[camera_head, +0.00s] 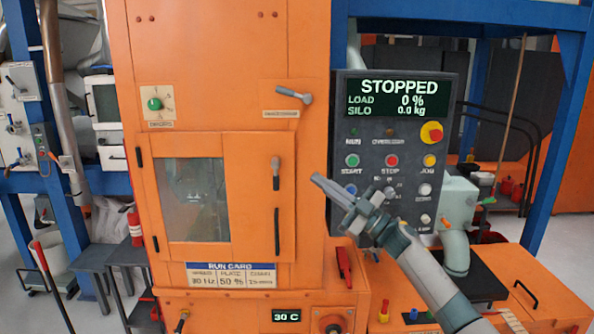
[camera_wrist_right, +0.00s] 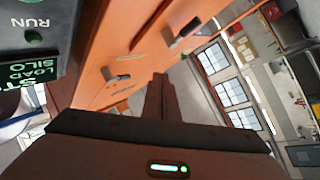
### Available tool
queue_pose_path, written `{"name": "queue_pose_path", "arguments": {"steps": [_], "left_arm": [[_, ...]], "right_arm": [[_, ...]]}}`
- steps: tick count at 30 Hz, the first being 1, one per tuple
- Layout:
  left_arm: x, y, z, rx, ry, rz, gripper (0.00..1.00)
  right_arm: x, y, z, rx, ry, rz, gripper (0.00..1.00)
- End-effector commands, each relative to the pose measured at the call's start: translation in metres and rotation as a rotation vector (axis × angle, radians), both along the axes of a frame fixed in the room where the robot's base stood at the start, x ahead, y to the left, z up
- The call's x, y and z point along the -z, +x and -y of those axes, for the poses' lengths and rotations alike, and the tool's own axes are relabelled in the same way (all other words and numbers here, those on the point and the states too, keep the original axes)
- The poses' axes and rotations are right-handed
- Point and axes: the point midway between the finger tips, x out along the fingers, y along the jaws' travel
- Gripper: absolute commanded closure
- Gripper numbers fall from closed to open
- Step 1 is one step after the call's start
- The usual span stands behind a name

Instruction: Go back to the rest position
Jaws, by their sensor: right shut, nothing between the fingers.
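My right gripper (camera_head: 322,182) is shut and empty in the head view. It is in front of the lower left part of the control panel (camera_head: 447,112), whose display reads STOPPED, load 0 % and silo 0.0 kg. Its fingers point to the left, towards the orange machine (camera_head: 220,60). In the right wrist view the closed fingers (camera_wrist_right: 160,85) point at the orange housing, with a corner of the panel at the upper left. I cannot tell whether the gripper touches anything. My left gripper is in neither view.
The orange machine has a windowed door (camera_head: 195,200), shut, with a handle (camera_head: 276,172) and a lever (camera_head: 295,95) above. A grey-green pipe (camera_head: 457,250) stands right of my forearm. A blue frame (camera_head: 555,130) is at the right. Open floor shows at the far left.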

Motion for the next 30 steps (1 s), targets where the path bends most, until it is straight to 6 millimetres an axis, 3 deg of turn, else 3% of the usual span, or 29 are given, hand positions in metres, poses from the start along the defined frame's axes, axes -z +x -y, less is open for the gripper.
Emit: {"name": "queue_pose_path", "arguments": {"steps": [1, 6, 14, 23, 30], "left_arm": [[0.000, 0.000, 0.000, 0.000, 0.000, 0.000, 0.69], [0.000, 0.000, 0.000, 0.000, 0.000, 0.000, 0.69], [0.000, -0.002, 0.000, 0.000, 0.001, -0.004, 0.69], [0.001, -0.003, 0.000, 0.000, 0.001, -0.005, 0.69], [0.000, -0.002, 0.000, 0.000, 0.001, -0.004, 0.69]], "right_arm": [[0.032, 0.007, 0.006, 0.036, 0.018, -0.050, 1.00], [0.125, 0.021, 0.029, 0.157, 0.047, -0.192, 1.00], [0.270, 0.015, 0.061, 0.325, 0.056, -0.405, 1.00], [0.431, -0.030, 0.096, 0.495, 0.021, -0.650, 1.00], [0.551, -0.091, 0.120, 0.611, -0.036, -0.842, 1.00]]}}
